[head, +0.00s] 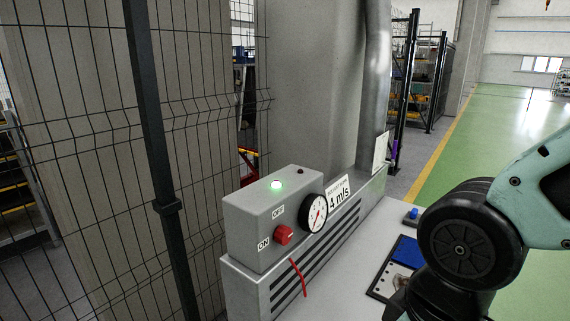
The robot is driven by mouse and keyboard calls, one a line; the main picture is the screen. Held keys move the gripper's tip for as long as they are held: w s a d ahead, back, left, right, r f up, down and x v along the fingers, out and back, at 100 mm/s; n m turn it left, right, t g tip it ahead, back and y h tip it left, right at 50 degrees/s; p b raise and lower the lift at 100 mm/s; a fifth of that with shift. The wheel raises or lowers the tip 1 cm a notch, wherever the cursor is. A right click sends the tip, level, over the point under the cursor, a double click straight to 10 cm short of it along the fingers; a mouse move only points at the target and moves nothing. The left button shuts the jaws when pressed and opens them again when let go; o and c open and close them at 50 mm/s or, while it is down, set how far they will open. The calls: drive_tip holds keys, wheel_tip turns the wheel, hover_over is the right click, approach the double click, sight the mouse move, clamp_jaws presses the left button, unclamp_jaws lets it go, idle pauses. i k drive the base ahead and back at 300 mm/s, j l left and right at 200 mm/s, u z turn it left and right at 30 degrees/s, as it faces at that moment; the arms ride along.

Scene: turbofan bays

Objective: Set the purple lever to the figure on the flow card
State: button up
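The flow card (340,194) is a white label reading "4 m/s", with a smaller line above it that is too small to read. It stands on the grey housing just right of a round dial gauge (314,214) with a red needle. A small purple thing (394,150), perhaps the purple lever, shows at the far end of the housing beside a white sheet (381,152). Its setting and any scale cannot be made out. My arm fills the right side; my gripper's fingers do not show.
A grey control box (250,222) carries a lit green lamp (277,185), a dark red lamp (300,171) and a red knob (284,235) near ON and OFF labels. A white bench holds a blue pad (408,252) and blue button (413,212). Mesh fencing (85,130) stands left.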

sight(394, 149)
drive_tip(key=i+l+u, duration=0.25)
drive_tip(key=l, duration=0.85)
drive_tip(key=i+l+u, duration=0.25)
drive_tip(key=l, duration=0.8)
drive_tip(key=l+u, duration=0.25)
drive_tip(key=l, duration=0.85)
drive_tip(key=k, duration=0.05)
